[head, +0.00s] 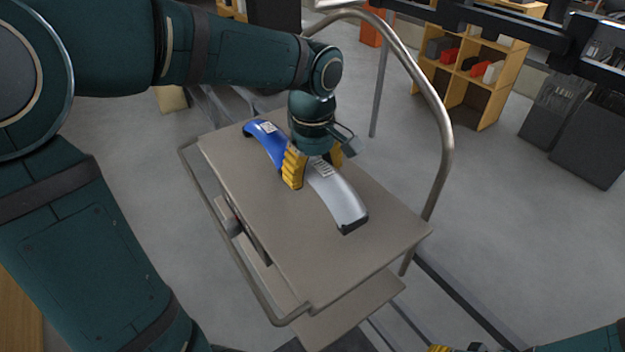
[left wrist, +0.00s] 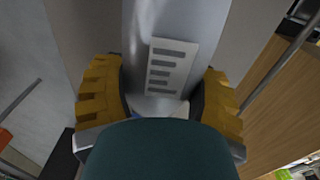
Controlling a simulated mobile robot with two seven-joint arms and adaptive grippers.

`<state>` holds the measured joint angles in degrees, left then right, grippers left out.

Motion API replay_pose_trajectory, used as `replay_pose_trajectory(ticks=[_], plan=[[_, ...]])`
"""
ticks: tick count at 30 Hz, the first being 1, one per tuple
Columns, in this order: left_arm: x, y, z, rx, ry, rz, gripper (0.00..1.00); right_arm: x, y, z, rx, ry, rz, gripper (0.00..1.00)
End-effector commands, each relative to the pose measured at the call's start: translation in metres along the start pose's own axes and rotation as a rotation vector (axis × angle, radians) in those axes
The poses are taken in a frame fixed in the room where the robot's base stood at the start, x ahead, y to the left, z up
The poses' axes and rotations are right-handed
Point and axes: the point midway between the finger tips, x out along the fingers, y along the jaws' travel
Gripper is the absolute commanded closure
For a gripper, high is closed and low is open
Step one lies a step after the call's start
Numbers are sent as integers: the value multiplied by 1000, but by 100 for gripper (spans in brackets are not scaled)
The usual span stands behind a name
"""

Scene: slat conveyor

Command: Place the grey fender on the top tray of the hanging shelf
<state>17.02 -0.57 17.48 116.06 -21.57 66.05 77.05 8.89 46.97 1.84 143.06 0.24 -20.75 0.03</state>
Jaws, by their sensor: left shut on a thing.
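The grey fender (head: 338,193), a curved silver piece with a white label and a dark end, is over the top tray (head: 285,240) of the hanging shelf. My left gripper (head: 314,170) reaches down on it with yellow fingers on either side and is shut on it. In the left wrist view the grey fender (left wrist: 178,25) runs between the fingers, its label facing the camera. I cannot tell whether it touches the tray. A blue fender (head: 266,142) lies on the tray beyond the gripper. Only a yellow bit of my right gripper (head: 440,348) shows at the bottom edge.
A bent metal tube (head: 436,110) arches over the shelf's right side, and a rail runs round its left. A lower tray (head: 350,312) shows beneath. A wooden cubby rack (head: 470,70) and dark bins (head: 590,140) stand at the back right. The tray's near part is bare.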

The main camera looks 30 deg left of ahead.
Motion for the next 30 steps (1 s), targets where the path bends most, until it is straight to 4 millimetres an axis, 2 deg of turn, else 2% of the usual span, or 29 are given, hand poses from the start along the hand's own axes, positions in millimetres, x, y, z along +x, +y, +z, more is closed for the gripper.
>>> replay_pose_trajectory(ticks=[3, 6, 17, 18, 20, 21, 30], plan=[[18, 0, 0, 0, -3, -4, 81, 2, 1, 0, 0, 0, 0, 59], [26, 0, 0, -1, -2, -2, 81, 2, 1, 0, 0, 0, 0, 59], [29, 0, 0, 0, -1, 0, 81, 4, 2, 0, 0, 0, 1, 59], [30, 0, 0, 0, -1, -1, 32, 5, 2, 1, 0, 0, 1, 59], [30, 0, 0, 0, -1, -1, 11, 4, 1, 0, 0, 0, 1, 59], [29, 0, 0, 0, -1, -1, 4, 4, 1, 0, 0, 0, 1, 59], [29, 0, 0, 0, -1, -1, 4, 4, 1, 0, 0, 0, 1, 59]])
